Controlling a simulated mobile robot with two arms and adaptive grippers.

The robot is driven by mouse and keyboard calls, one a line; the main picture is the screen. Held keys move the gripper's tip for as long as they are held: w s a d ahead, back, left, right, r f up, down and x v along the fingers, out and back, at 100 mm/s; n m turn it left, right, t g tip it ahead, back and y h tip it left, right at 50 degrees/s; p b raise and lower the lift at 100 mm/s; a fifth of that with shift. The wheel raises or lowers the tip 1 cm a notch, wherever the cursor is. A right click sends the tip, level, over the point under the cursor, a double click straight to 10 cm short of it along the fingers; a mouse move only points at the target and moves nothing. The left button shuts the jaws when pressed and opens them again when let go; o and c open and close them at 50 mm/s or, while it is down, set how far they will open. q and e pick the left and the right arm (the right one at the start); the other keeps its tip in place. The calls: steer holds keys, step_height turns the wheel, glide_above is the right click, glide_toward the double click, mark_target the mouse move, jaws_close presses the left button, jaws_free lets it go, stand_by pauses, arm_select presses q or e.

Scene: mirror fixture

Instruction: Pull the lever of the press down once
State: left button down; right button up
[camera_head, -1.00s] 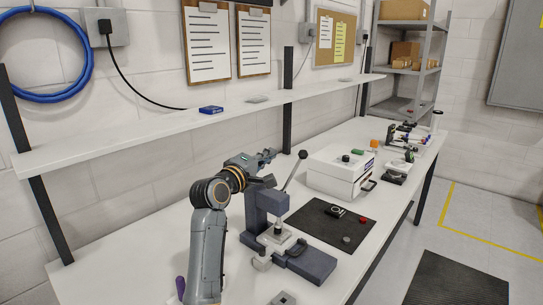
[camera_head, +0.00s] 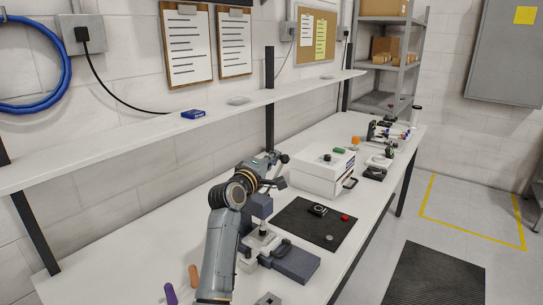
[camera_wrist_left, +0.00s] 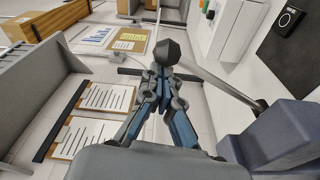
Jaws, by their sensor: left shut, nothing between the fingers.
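The press (camera_head: 296,262) stands on the bench, with a dark blue-grey base and column. Its lever is raised, a thin metal rod with a dark knob (camera_head: 284,158) at its upper end. My left gripper (camera_head: 272,157) is shut and empty, right beside the knob. In the left wrist view the fingertips of the left gripper (camera_wrist_left: 163,73) come together just below the faceted black knob (camera_wrist_left: 167,51). The lever rod (camera_wrist_left: 225,87) slopes from there to the press at lower right. I cannot tell whether the fingers touch the knob. My left arm hides part of the press. My right gripper is not in view.
A white box (camera_head: 322,176) stands behind the press to the right. A dark mat (camera_head: 300,238) with small parts lies in front of the box. An orange handle (camera_head: 193,277) and a purple handle (camera_head: 170,293) are at the near left. A shelf (camera_head: 130,140) runs along the wall.

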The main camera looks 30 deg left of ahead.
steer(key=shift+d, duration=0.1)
arm_select(q)
steer(key=s+d+f+m+h+b, duration=0.1)
steer(key=d+f+m+b, duration=0.3)
steer(key=d+f+m, duration=0.4)
steer(key=shift+s+d+m+t, duration=0.25)
steer(key=shift+d+m+t, duration=0.15)
steer(key=shift+d+m, duration=0.3)
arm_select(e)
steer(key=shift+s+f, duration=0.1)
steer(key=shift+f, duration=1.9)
arm_select(q)
steer(key=shift+f, duration=0.1)
steer(key=s, duration=0.7)
steer(key=shift+s+a, duration=0.25)
steer(key=shift+a, duration=0.15)
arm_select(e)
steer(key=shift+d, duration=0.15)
arm_select(q)
steer(key=shift+r, duration=0.2)
